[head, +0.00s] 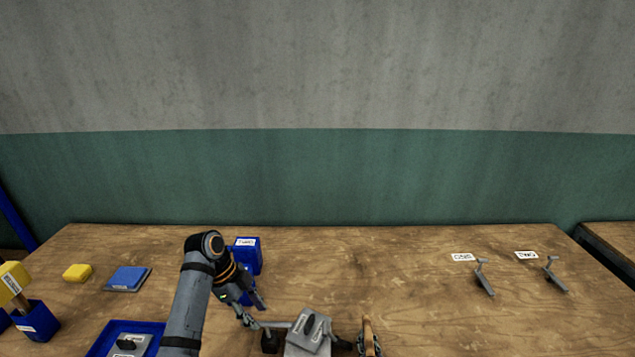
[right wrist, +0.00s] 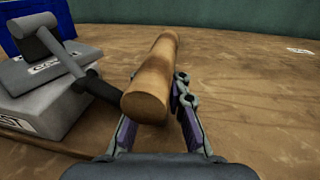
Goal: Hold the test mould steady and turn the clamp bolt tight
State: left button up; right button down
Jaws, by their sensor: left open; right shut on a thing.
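The test mould (head: 300,343) is a grey block with a label and a dark part on top, at the bottom middle of the head view. Its grey side also shows at the left of the right wrist view (right wrist: 40,92). A grey bar with a round head (right wrist: 52,42) and a dark cylinder (right wrist: 96,86) reach from it towards a wooden handle (right wrist: 155,72). My right gripper (right wrist: 156,100) is shut on this wooden handle, which also shows in the head view (head: 368,338). My left gripper (head: 253,308) is open, left of the mould and apart from it. The bolt's thread is hidden.
Blue boxes (head: 246,248) stand behind my left gripper. Two grey tools (head: 484,278) (head: 554,275) with label cards are at the right. The table's middle right is clear.

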pick_arm(q)
jog(key=shift+a+r, duration=0.1)
jog(key=shift+r, duration=0.15)
pick_arm(e)
jog(key=c, duration=1.3)
grip_release()
jog(key=shift+o, duration=0.2)
jog(key=shift+s, duration=0.1)
jog(key=s, duration=0.4)
jog(key=s+d, duration=0.1)
jog(key=s, duration=0.6)
jog(key=shift+s+d, duration=0.15)
jog(key=shift+s, duration=0.25)
pick_arm(q)
jog(key=shift+s+f, duration=0.1)
pick_arm(e)
jog(key=shift+s+f, duration=0.1)
